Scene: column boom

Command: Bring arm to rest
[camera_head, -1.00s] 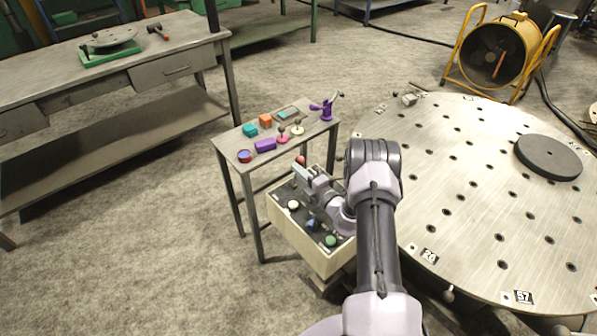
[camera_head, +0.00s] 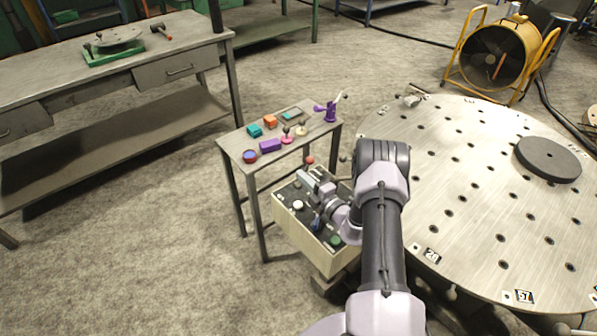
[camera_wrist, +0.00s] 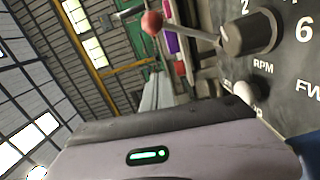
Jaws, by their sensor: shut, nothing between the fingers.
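My arm reaches forward from the bottom of the head view and bends down at its elbow. My gripper (camera_head: 305,179) is low over a cream control box (camera_head: 312,244) with a dark sloping panel. In the wrist view my gripper (camera_wrist: 155,92) shows as pale grey fingers close together, with nothing between them. Close beside it there are a black RPM dial (camera_wrist: 250,32), a lever with a red ball (camera_wrist: 152,22) and a white button (camera_wrist: 244,92). I cannot tell whether the gripper touches the panel.
A small table (camera_head: 233,146) with several coloured parts stands just behind the box. A large round perforated plate (camera_head: 470,190) with a dark disc (camera_head: 548,159) lies to the right. A workbench (camera_head: 130,75) stands at left and a yellow fan (camera_head: 497,55) at the back. The left floor is clear.

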